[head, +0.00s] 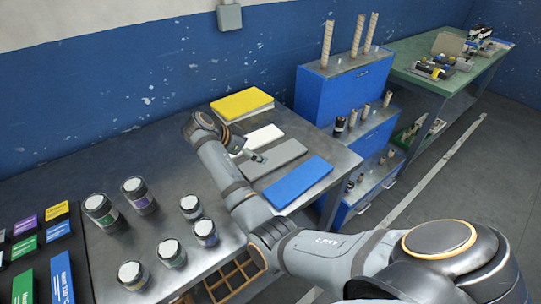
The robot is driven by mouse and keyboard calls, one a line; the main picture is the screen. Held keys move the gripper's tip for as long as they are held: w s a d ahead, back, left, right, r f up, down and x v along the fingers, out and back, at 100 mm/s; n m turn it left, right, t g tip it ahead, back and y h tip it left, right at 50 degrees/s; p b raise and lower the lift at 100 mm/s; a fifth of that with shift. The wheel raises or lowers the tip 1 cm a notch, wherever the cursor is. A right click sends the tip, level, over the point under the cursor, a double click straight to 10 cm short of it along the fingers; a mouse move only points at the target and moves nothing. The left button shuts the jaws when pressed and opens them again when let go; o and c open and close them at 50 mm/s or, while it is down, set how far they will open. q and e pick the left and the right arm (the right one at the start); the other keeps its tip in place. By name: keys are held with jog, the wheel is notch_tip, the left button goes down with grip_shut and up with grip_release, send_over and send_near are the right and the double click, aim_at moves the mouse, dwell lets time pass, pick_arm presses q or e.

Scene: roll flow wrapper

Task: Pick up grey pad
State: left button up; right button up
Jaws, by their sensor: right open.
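The grey pad (282,157) lies flat on the metal table, between a white pad (262,136) and a blue pad (298,182). My right arm reaches in from the lower right and bends back over the table. My right gripper (259,157) is open and empty at the left end of the grey pad, just over its edge. Whether the fingers touch the pad cannot be told. The arm hides part of the white pad's left end. My left gripper is out of view.
A yellow pad (240,103) lies behind the white one. Several lidded jars (140,195) stand at the left of the table (160,150), near coloured boxes (60,275). A wooden divided tray (232,281) is at the front. A blue stepped cabinet (330,105) stands to the right.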

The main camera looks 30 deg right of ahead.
aim_at(273, 158)
jog(key=x, duration=0.4)
jog(key=shift+s+d, duration=0.1)
jog(key=shift+d, duration=0.05)
jog(key=shift+d+f, duration=0.1)
jog(key=shift+f, duration=0.1)
jog(key=shift+d+f+p, duration=0.3)
jog(key=shift+f+p, duration=0.05)
jog(key=x, duration=0.4)
jog(key=shift+w+f, duration=0.15)
jog(key=shift+w, duration=0.15)
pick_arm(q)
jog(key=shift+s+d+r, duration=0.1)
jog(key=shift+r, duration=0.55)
pick_arm(e)
jog(key=shift+a, duration=0.15)
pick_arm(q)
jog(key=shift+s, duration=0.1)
pick_arm(e)
jog(key=c, duration=0.8)
